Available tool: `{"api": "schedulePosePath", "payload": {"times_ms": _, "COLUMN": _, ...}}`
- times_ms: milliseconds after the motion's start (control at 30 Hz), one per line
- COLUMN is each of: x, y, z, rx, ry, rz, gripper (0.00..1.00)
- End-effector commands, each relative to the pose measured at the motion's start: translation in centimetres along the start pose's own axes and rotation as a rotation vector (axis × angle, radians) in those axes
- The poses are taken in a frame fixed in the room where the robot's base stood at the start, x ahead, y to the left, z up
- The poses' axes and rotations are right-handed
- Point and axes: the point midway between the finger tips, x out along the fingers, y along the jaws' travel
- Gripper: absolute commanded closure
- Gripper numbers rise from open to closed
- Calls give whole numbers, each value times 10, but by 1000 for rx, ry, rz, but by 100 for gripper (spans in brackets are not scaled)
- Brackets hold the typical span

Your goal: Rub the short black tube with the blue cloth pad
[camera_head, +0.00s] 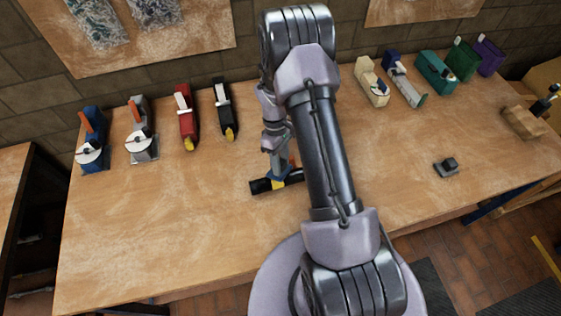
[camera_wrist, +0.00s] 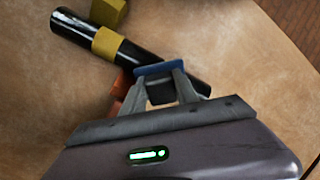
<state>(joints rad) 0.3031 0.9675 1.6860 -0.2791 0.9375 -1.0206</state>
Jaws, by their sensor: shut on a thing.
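The short black tube (camera_wrist: 75,27) lies on the wooden table, with a yellow band (camera_wrist: 107,43) around it. It also shows in the head view (camera_head: 261,186), partly hidden by my arm. My gripper (camera_wrist: 162,88) is shut on the dark grip block of the blue cloth pad (camera_wrist: 158,68). The pad is at the tube's side, over its edge in the wrist view; I cannot tell whether they touch. In the head view the blue pad (camera_head: 280,173) shows just above the tube, below my gripper (camera_head: 280,162).
A yellow block (camera_wrist: 108,12) and an orange piece (camera_wrist: 121,85) are close to the tube. Several tape dispensers stand along the back, including a red one (camera_head: 186,118). A small dark grey object (camera_head: 447,167) sits at right. The table's front left is clear.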

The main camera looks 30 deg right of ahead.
Motion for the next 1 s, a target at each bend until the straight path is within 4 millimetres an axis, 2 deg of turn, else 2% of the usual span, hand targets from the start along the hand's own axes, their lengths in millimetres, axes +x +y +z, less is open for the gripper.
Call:
{"api": "schedulePosePath", "payload": {"times_ms": 633, "x": 11, "y": -1, "z": -1, "rx": 0, "ry": 0, "rz": 0, "gripper": 100}}
{"api": "schedulePosePath", "payload": {"times_ms": 1000, "x": 8, "y": -29, "z": -26, "rx": 0, "ry": 0, "rz": 0, "gripper": 100}}
